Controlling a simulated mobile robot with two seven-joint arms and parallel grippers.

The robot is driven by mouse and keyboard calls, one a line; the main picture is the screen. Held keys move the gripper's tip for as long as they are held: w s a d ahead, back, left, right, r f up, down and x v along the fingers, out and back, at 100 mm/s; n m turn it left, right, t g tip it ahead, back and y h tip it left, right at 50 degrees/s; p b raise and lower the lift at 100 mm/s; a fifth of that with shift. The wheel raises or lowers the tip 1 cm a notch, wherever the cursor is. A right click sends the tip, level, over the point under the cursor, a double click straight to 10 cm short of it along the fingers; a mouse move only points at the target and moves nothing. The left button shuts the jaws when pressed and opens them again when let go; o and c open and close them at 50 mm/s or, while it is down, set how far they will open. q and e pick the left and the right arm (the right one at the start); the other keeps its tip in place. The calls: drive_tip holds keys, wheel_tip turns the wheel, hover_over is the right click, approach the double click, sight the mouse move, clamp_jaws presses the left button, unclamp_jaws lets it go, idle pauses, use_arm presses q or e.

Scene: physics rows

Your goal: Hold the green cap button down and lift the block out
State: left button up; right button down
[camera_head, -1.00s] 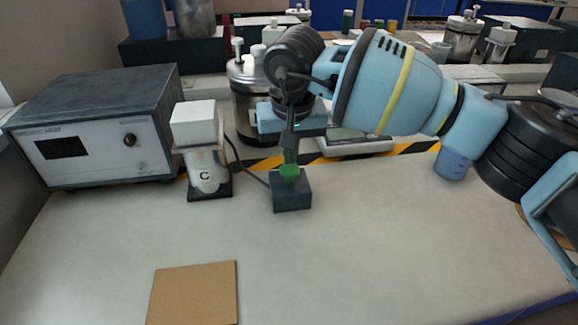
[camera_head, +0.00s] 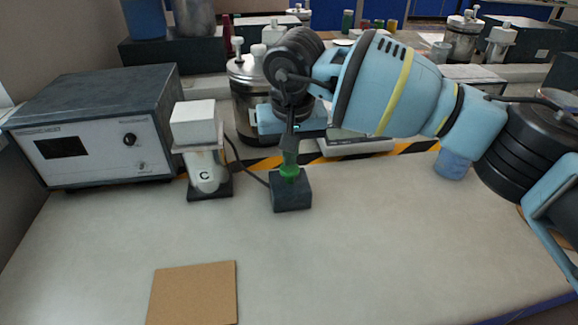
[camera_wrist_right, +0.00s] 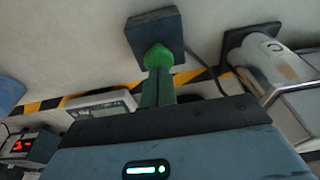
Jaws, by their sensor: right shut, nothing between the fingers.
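The green cap button (camera_head: 289,171) sits on top of a small dark box (camera_head: 291,194) in the middle of the table; it also shows in the right wrist view (camera_wrist_right: 158,57). My right gripper (camera_head: 290,163) is shut and empty, pointing down, with its fingertips at the top of the button. They look to be touching it; how far it is pressed I cannot tell. A white block (camera_head: 193,113) sits atop a stand marked C (camera_head: 207,172), left of the button box. My left gripper is not in view.
A grey instrument box (camera_head: 95,130) stands at the left. A brown square pad (camera_head: 194,294) lies at the front. A cable runs from the stand to the button box. A metal pot (camera_head: 245,100) and scale stand behind.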

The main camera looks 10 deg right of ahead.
sight(290, 168)
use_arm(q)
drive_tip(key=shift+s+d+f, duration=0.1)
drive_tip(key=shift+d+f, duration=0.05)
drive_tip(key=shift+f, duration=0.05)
use_arm(e)
drive_tip(key=shift+f, duration=0.75)
use_arm(q)
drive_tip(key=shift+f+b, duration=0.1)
drive_tip(key=shift+b, duration=0.2)
use_arm(e)
drive_tip(key=shift+f, duration=0.2)
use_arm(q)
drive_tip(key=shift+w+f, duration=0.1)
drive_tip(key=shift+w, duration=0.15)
use_arm(e)
drive_tip(key=shift+f, duration=0.55)
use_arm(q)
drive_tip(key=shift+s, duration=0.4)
use_arm(e)
drive_tip(key=shift+r, duration=0.1)
